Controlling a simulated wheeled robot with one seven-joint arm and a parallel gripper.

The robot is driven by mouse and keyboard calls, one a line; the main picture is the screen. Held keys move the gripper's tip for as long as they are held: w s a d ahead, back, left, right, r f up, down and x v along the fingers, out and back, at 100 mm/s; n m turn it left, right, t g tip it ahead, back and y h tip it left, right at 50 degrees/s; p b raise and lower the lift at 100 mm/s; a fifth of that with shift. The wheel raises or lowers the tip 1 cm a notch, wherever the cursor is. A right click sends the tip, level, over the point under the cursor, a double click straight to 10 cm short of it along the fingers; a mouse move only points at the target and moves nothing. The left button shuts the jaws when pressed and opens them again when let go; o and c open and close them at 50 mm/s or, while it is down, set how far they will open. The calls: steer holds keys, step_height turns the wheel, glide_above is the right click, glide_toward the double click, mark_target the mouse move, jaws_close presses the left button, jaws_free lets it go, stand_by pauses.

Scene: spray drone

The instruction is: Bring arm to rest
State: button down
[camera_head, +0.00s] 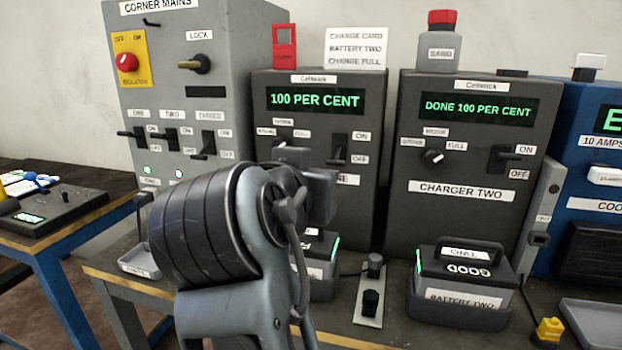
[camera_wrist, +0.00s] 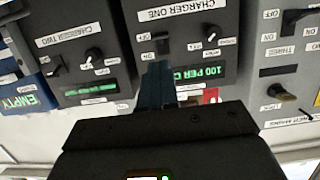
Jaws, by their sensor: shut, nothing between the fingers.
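My arm is raised in front of the left charger in the head view, and its thick wrist covers part of that charger. My gripper (camera_wrist: 158,70) shows in the wrist view, where the picture is upside down. Its fingers are together with nothing between them, pointing toward the front of charger one (camera_wrist: 185,40). I cannot tell whether the tips touch the panel. In the head view the gripper is mostly hidden behind my wrist. Charger one (camera_head: 318,82) reads 100 PER CENT. Charger two (camera_head: 465,150) reads DONE 100 PER CENT.
Battery two (camera_head: 465,280) sits in a cradle before charger two. Another battery (camera_head: 322,262) is partly hidden by my arm. The grey corner mains cabinet (camera_head: 190,95) stands left, and a blue unit (camera_head: 590,180) stands right. A small tray (camera_head: 138,262) lies near the bench edge.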

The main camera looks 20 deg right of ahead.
steer(key=s+d+f+n+t+y+p, duration=0.25)
steer(key=s+d+f+n, duration=0.2)
steer(key=s+f, duration=0.4)
steer(key=s+d+f+n+t+y+p, duration=0.1)
steer(key=s+d+f+n+y, duration=0.35)
steer(key=f, duration=0.65)
steer(key=s+a+r+m+y+p, duration=0.1)
steer(key=s, duration=1.3)
steer(key=s+a+r+p, duration=0.1)
steer(key=s+a, duration=0.1)
steer(key=s, duration=1.2)
steer(key=shift+m+g+y, duration=0.4)
steer(key=shift+g, duration=0.05)
steer(key=c, duration=1.8)
jaws_free()
